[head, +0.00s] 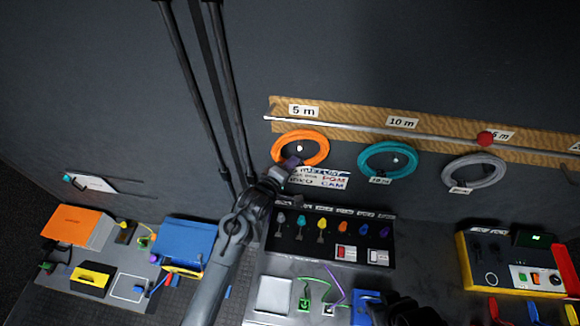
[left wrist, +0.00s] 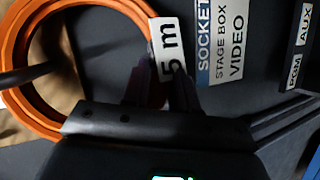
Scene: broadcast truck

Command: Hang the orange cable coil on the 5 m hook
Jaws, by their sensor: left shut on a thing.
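The orange cable coil (head: 321,139) is up at the wall under the 5 m label (head: 303,111). The pale tip of a hook (head: 299,148) shows inside its ring. In the left wrist view the orange coil (left wrist: 18,100) is large at the left, and a dark rod (left wrist: 18,77) reaches into its opening. My left gripper (head: 291,163) is shut on the coil's lower edge, by its white 5 m tag (left wrist: 167,50). The fingers (left wrist: 160,88) hide that part of the coil. Whether the coil's weight rests on the hook I cannot tell.
A teal coil (head: 364,160) and a grey coil (head: 451,176) hang to the right along the wooden rail (head: 350,118). A red ball (head: 485,139) is at the rail. Below stands a black panel (head: 300,249) of coloured plugs. A dark shape, perhaps my right gripper (head: 410,312), is at the bottom edge.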

